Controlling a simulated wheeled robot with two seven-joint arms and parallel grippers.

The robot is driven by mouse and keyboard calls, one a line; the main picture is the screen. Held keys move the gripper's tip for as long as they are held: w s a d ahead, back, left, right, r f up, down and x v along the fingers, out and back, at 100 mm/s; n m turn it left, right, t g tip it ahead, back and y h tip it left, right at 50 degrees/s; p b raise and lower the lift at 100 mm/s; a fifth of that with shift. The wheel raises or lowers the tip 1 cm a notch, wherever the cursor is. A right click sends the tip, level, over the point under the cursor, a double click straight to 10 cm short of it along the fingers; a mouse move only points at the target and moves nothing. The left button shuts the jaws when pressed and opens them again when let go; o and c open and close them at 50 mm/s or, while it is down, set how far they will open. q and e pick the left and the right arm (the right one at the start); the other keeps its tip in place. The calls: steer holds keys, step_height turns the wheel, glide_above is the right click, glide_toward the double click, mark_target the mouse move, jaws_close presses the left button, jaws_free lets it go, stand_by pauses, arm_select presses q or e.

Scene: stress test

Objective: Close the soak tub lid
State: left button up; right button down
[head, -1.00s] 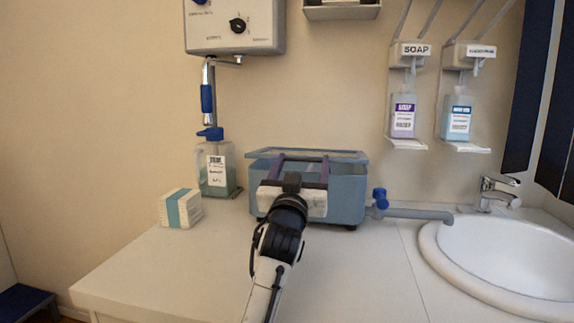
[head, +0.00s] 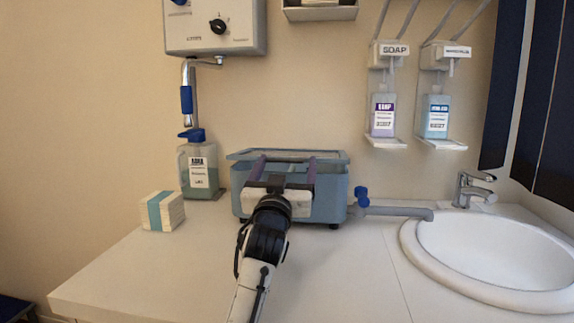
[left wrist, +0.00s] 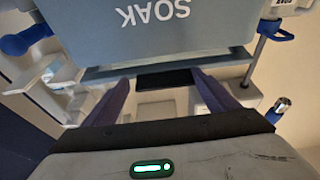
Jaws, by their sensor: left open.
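The soak tub (head: 326,208) is a blue-grey box on the counter, in the middle of the head view. Its lid (head: 333,156) shows as a pale-edged panel along the top; its exact angle is hard to tell. My left gripper (head: 285,160) is at the tub's front, its two purple fingers apart and reaching over the top, with nothing held. The left wrist view shows a blue-grey panel marked SOAK (left wrist: 160,28) upside down. A dark flat piece (left wrist: 165,78) lies between the spread fingertips; contact cannot be told. My right gripper is out of view.
A jug of green liquid (head: 199,178) and a banded white block (head: 162,211) stand left of the tub. A blue-handled valve and pipe (head: 395,211) stick out right, towards the sink (head: 490,250). Soap dispensers (head: 383,115) hang above. The front counter is clear apart from my arm.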

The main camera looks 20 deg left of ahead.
arm_select(q)
steer(key=shift+w+a+f+g, duration=0.15)
steer(key=shift+a+f+g, duration=0.15)
steer(key=shift+a+f, duration=0.2)
steer(key=d+v, duration=0.1)
steer(key=v, duration=0.9)
steer(key=shift+s+r, duration=0.2)
steer(key=shift+r, duration=0.05)
